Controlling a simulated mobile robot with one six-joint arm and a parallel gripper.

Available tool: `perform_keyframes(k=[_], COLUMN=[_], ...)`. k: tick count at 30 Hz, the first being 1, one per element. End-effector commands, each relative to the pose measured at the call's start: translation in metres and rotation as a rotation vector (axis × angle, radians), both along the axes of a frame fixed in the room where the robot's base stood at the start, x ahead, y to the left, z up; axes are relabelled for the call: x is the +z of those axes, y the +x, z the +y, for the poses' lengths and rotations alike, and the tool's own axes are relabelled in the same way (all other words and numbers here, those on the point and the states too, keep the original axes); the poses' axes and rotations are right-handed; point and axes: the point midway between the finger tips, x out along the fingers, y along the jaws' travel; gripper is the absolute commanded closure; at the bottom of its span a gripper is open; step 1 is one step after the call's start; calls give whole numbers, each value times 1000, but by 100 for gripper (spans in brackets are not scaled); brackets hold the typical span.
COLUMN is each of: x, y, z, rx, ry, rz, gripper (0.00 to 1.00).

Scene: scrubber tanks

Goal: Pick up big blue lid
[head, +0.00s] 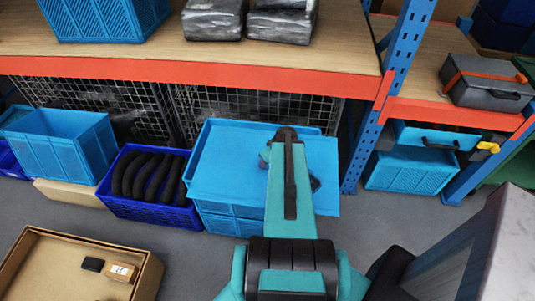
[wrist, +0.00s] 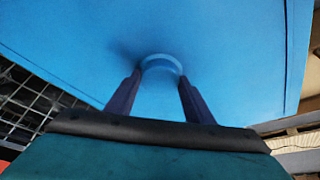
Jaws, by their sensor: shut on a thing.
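The big blue lid (head: 226,161) is a flat blue panel in the head view, over a blue crate (head: 223,223) on the floor. It looks slightly tilted and turned against the crate, whose far rim shows behind it. In the wrist view the lid (wrist: 220,40) fills most of the picture, with a rounded handle (wrist: 160,64) in the middle. My gripper (wrist: 160,80) is shut on this handle, one finger on each side. In the head view my arm hides the handle and part of the lid. I cannot tell how far the lid is from the crate.
A dark blue crate of black hoses (head: 150,178) stands close on the left. A shelf with an orange beam (head: 190,70) runs behind, and a blue post (head: 375,125) stands to the right. A cardboard box (head: 75,265) is at front left. Grey floor lies between.

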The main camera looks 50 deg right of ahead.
Motion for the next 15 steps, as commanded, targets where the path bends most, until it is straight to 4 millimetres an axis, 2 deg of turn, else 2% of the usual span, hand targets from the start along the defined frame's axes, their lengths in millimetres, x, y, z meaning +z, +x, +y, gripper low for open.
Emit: perform_keyframes(k=[2, 15], x=[6, 6], y=[-6, -24], z=[3, 11], rx=[-1, -1], ry=[2, 2], rz=[0, 0], gripper=[81, 81])
